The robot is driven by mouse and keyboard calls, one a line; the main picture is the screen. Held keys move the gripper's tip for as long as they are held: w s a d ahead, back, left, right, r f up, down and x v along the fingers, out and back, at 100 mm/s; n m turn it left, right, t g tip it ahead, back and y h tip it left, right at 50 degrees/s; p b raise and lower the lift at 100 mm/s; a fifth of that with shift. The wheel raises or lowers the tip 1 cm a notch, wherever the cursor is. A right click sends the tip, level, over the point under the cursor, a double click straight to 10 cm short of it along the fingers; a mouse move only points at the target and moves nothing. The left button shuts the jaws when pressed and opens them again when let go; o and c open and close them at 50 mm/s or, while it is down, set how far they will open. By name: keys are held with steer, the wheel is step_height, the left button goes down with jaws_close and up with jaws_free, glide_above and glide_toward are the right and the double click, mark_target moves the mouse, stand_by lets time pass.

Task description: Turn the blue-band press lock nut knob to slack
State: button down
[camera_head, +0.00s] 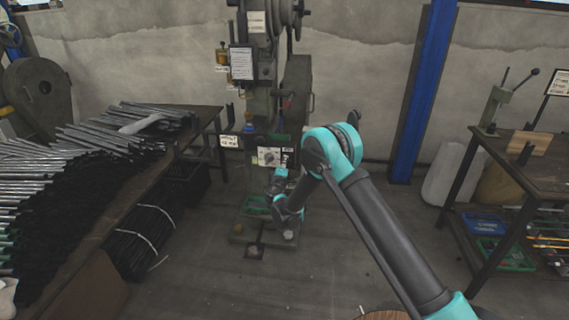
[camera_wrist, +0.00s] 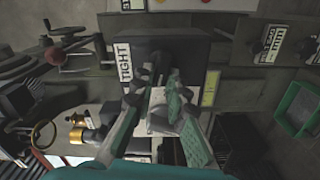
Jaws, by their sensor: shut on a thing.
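The press (camera_head: 257,110) stands upright against the back wall, with a small blue part on its left side. A pale plate with a round dark dial (camera_head: 268,157) is on its front. My gripper (camera_head: 279,174) is up against the press just below this plate. In the wrist view my gripper (camera_wrist: 160,82) has its two fingers closed in on a small dark knob, mostly hidden between them. A white label reading TIGHT (camera_wrist: 124,62) is left of the fingertips. A pale plate (camera_wrist: 158,118) shows partly behind the fingers. The knob's pointer cannot be made out.
A bench (camera_head: 125,185) at the left is heaped with metal rods. A workbench (camera_head: 500,155) at the right has a small lever press on top and trays below. A blue post (camera_head: 425,90) stands behind my arm. The floor between the benches is mostly clear.

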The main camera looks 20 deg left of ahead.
steer(key=shift+s+f+n, duration=0.1)
steer(key=shift+n, duration=0.8)
steer(key=c, duration=1.5)
jaws_free()
steer(key=shift+c, duration=0.2)
steer(key=v, duration=1.2)
